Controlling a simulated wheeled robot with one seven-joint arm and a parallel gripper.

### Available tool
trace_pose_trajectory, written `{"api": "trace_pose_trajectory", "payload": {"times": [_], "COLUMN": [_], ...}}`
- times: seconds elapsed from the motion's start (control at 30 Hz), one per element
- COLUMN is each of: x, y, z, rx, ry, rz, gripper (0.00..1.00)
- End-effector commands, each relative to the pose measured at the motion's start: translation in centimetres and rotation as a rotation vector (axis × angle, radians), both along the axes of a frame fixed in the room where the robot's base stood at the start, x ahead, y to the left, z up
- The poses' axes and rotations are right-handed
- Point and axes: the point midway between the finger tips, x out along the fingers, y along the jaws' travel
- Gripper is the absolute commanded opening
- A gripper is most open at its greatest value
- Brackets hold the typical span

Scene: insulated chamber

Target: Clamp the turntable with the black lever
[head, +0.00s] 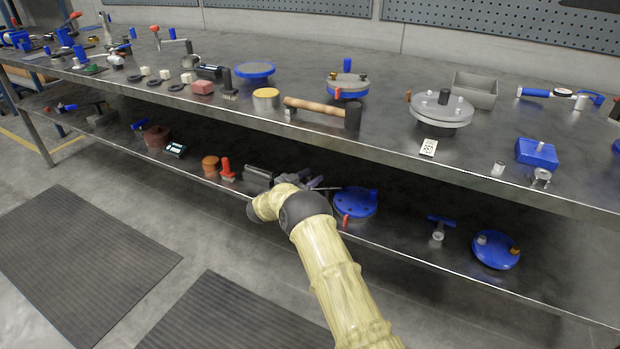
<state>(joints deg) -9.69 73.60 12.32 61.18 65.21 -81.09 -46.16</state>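Several round discs could be the turntable, and I cannot tell for sure which has the black lever. A grey disc (425,112) with a short black upright piece (444,97) stands on the bench top at right. A disc with a blue rim (333,88) and small red and orange parts stands left of it. On the lower shelf, a blue disc (353,203) has a red piece at its front. My gripper (318,185) is at the lower shelf, just left of this blue disc. It is small, dark and partly behind my wrist; its opening and any contact are unclear.
The bench top (300,135) overhangs the lower shelf (400,235). A wooden-handled hammer (318,106), a grey bin (474,90) and a blue block (536,153) are on top. Another blue disc (496,252) is on the lower shelf at right. The floor in front has dark mats (75,265).

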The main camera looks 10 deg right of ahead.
Motion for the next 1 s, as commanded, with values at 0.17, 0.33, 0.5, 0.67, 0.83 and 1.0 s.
{"api": "trace_pose_trajectory", "payload": {"times": [0.17,0.33,0.5,0.67,0.83,1.0], "x": [0.0,-0.3,-1.6,-3.5,-5.6,-7.6], "y": [-0.1,0.4,2.2,4.7,7.4,10.2], "z": [0.0,0.1,0.3,0.3,0.3,0.2], "rx": [0.0,0.0,0.0,-0.001,0.0,0.0], "ry": [0.0,0.0,0.001,0.002,0.002,0.002], "rz": [0.0,0.001,0.003,0.004,0.003,0.003], "gripper": [0.41,0.41,0.41,0.41,0.41,0.41]}}
